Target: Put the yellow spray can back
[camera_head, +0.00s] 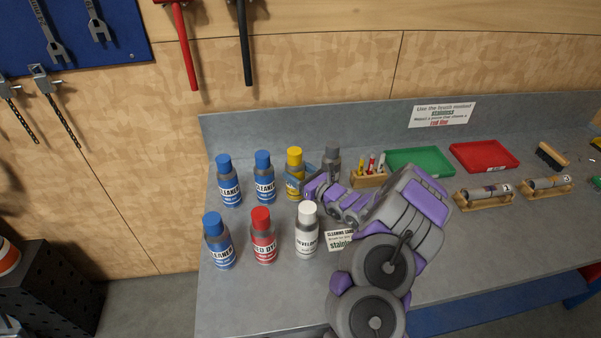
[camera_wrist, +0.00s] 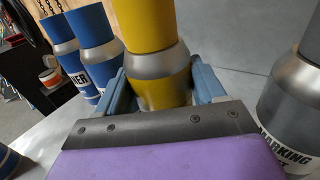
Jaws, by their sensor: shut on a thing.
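The yellow spray can (camera_head: 294,162), with a yellow cap and a grey metal shoulder, stands upright in the back row on the grey bench. In the wrist view the yellow can (camera_wrist: 150,45) is between the two blue fingers. My gripper (camera_head: 303,182) reaches in from the right and is shut on its body. The can's lower part is hidden by the gripper in the wrist view. I cannot tell whether its base touches the bench.
Two blue cleaner cans (camera_head: 263,175) stand left of it, and a grey marking can (camera_head: 332,160) close on its right. In front stand a blue can (camera_head: 217,243), a red can (camera_head: 263,238) and a white can (camera_head: 307,232). Green and red trays (camera_head: 484,156) lie farther right.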

